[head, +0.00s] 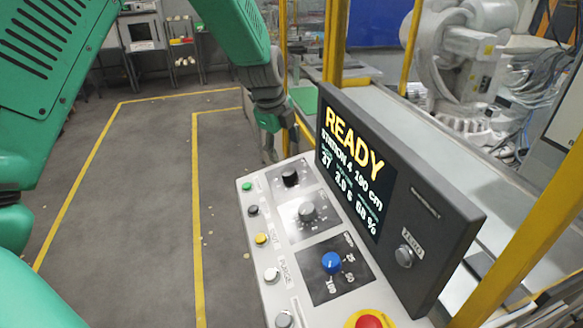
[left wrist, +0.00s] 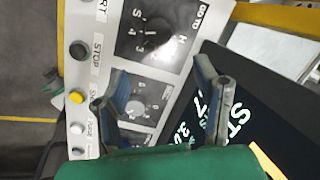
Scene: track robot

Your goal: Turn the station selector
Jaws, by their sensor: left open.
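The control panel (head: 290,240) has a black knob (head: 290,177) at its far end, a grey knob (head: 307,210) in the middle and a blue knob (head: 331,262) nearer. The black knob (left wrist: 157,30), on a dark plate with numbers around it, fits the station selector. Its label is not fully readable. My left gripper (head: 270,148) is above the far end of the panel, just beyond the black knob. In the left wrist view its fingers (left wrist: 162,78) are apart with nothing between them, and the grey knob (left wrist: 137,108) shows behind them. My right gripper is not in view.
A tilted display (head: 350,165) reading "READY" and "STATION 4" stands right of the knobs. Several buttons line the panel's left edge, including a yellow one (head: 261,239). A red button (head: 369,321) is near. Yellow posts (head: 333,45) and a white robot arm (head: 460,60) stand behind.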

